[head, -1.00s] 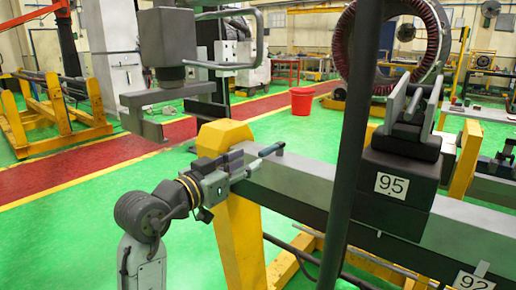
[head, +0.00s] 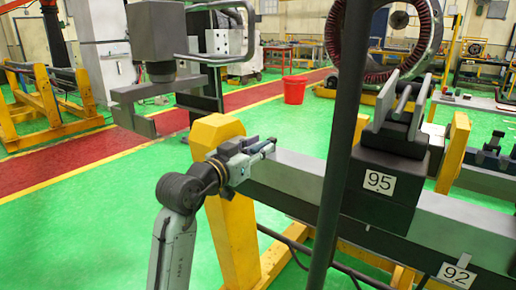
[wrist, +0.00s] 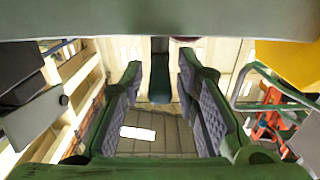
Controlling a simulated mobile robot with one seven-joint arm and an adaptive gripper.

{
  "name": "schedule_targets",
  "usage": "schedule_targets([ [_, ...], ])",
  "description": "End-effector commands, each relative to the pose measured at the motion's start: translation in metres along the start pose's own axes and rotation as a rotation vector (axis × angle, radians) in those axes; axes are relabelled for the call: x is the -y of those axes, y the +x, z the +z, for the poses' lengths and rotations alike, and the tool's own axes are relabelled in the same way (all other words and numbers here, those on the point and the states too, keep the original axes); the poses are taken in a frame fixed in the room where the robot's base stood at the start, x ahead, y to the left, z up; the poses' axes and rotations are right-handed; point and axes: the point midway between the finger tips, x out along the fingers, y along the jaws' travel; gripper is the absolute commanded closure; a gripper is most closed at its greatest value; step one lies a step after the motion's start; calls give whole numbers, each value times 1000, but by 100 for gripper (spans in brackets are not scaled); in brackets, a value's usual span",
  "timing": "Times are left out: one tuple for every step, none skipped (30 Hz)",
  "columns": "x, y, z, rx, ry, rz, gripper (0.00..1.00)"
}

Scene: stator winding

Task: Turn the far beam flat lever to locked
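The far beam (head: 297,173) is a long grey beam with a yellow end post. A small flat lever (head: 268,147) with a dark tip shows on top near the yellow end. My gripper (head: 245,157) is over this end of the beam, close beside the lever. In the wrist view its two fingers with ridged pads stand apart, with open space between them. A dark green bar (wrist: 159,78), probably the lever, shows between the far fingertips. I cannot tell whether it touches either pad. The lever's base is hidden by my gripper in the head view.
A black block marked 95 (head: 380,183) stands on the beam to the right. A dark upright post (head: 337,145) crosses in front of it. A grey machine head (head: 157,38) hangs at upper left.

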Motion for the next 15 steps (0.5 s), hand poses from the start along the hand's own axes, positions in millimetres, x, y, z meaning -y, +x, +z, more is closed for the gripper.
schedule_targets([
  [0,0,0,0,0,0,77],
  [0,0,0,0,0,0,79],
  [0,0,0,0,0,0,82],
  [0,0,0,0,0,0,84],
  [0,0,0,0,0,0,86],
  [0,0,0,0,0,0,88],
  [0,0,0,0,0,0,90],
  [0,0,0,0,0,0,92],
  [0,0,0,0,0,0,95],
  [0,0,0,0,0,0,97],
  [0,0,0,0,0,0,99],
  [0,0,0,0,0,0,100],
  [0,0,0,0,0,0,100],
  [0,0,0,0,0,0,100],
  [0,0,0,0,0,0,100],
])
